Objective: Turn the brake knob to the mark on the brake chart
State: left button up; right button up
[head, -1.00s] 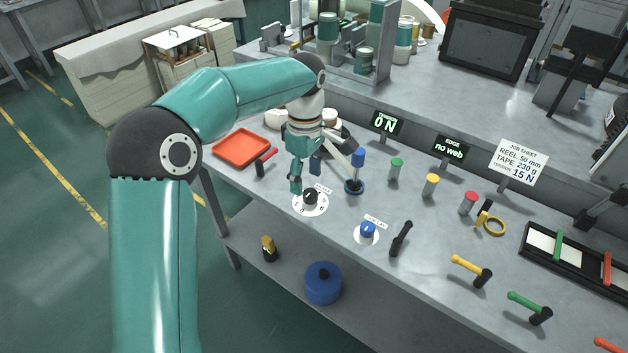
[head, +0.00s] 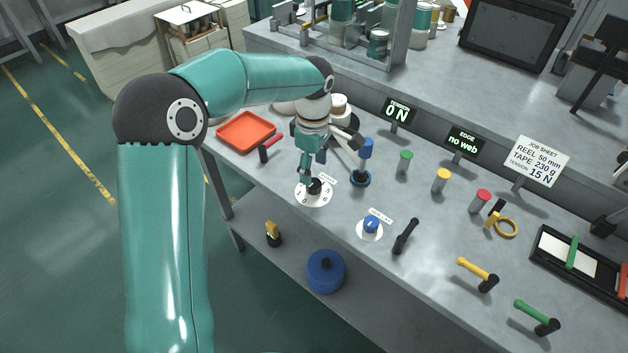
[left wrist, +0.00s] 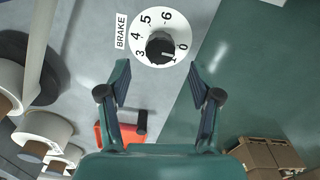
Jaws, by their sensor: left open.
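The black brake knob (head: 315,186) sits on a white round dial (head: 326,198) at the bench's front left. In the left wrist view the knob (left wrist: 158,48) is beyond the fingertips, on a dial numbered 0 to 6 with a BRAKE label (left wrist: 121,30). Its pointer seems to be near 1. My left gripper (head: 311,170) is just above the knob and partly covers it. Its fingers (left wrist: 160,76) are open and empty, with the knob lined up between them but apart from both. I cannot make out a brake chart. My right gripper is not in view.
A second dial with a blue knob (head: 371,223) lies to the right. A blue-topped post (head: 364,160) stands close beside the gripper. An orange tray (head: 246,131) is at the left. The tension display (head: 397,111) reads 0 N; the job sheet (head: 538,160) says 15 N.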

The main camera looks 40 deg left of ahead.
aim_at(314, 183)
pick_arm(q)
jog(key=shift+f, duration=2.7)
jog(key=c, duration=1.1)
jog(key=shift+c, duration=0.2)
jog(key=shift+m, duration=0.3)
